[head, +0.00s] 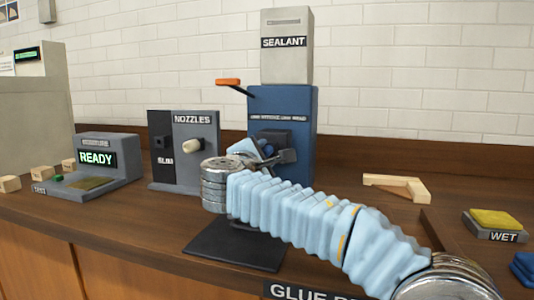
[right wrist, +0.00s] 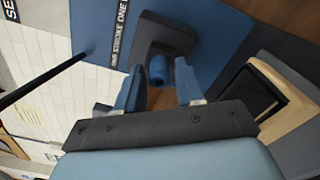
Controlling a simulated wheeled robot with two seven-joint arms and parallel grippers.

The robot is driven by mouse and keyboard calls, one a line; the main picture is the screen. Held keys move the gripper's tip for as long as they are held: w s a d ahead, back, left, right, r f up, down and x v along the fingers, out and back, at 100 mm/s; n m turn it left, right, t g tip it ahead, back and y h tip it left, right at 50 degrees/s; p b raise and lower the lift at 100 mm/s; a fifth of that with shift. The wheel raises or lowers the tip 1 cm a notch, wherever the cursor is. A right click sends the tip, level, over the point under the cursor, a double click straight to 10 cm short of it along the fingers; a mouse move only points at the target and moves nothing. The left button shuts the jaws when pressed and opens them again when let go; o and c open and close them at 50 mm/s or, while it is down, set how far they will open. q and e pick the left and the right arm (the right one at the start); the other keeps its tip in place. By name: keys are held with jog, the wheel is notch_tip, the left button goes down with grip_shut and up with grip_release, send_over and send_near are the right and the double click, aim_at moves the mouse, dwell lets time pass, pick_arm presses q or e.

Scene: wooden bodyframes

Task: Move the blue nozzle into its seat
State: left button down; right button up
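The blue nozzle (right wrist: 157,70) shows in the right wrist view as a short blue cylinder against the dark block on the blue dispenser (right wrist: 95,30). It points toward the camera and seems to sit in that block. My right gripper (right wrist: 159,78) has one finger on each side of it, with clear gaps, so it is open. In the head view my right gripper (head: 264,153) is at the front of the blue dispenser (head: 290,108), by its dark block (head: 283,136). The nozzle cannot be made out there. My left gripper is not in view.
The nozzle rack (head: 198,180) stands to the left, with a cream nozzle (head: 192,147) in it. An orange lever (head: 228,82) sticks out left of the dispenser. A dark mat (head: 225,250) lies below my arm. A wooden frame piece (head: 400,186) lies to the right.

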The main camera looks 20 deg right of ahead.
grip_shut()
jog(key=shift+b+v, duration=0.3)
jog(key=shift+v, duration=0.5)
jog(key=shift+b+v, duration=0.3)
jog(key=shift+v, duration=0.75)
